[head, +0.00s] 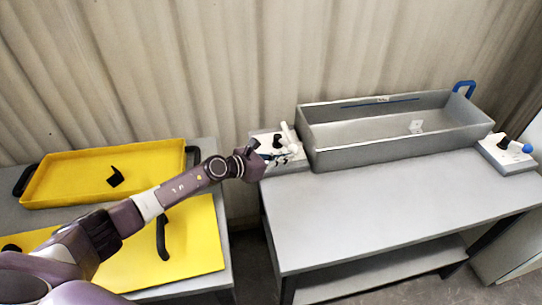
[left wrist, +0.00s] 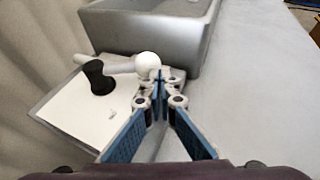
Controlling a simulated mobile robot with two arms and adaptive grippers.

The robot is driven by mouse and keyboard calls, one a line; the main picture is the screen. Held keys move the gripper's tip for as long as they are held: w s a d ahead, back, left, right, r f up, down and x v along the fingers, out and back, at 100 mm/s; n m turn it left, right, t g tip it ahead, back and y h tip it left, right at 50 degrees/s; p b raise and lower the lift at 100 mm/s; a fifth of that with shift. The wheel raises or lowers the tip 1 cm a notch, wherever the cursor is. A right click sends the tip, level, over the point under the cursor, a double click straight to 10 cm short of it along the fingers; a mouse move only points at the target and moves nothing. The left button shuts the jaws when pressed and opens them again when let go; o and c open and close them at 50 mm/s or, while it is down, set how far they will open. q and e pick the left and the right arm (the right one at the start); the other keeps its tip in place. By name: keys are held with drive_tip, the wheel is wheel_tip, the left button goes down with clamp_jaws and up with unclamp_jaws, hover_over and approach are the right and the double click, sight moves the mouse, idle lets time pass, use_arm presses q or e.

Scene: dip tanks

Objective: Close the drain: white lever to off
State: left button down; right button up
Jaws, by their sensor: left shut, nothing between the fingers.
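My left gripper (head: 287,158) is over the front of this box, shut and empty. In the left wrist view its fingertips (left wrist: 158,78) are right beside the ball; whether they touch it I cannot tell. My arm and gripper partly hide the box. My right gripper is out of view.
The grey tank (head: 400,150) stands on a grey table (head: 390,205) with clear room in front. A second box (head: 508,160) with a blue-ball lever is at its right end. At left are a yellow tray (head: 70,196) and a yellow panel (head: 195,245). A curtain hangs behind.

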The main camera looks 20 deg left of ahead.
use_arm(q)
drive_tip(key=shift+w+d, duration=0.45)
drive_tip(key=shift+d, duration=0.2)
drive_tip(key=shift+w, duration=0.1)
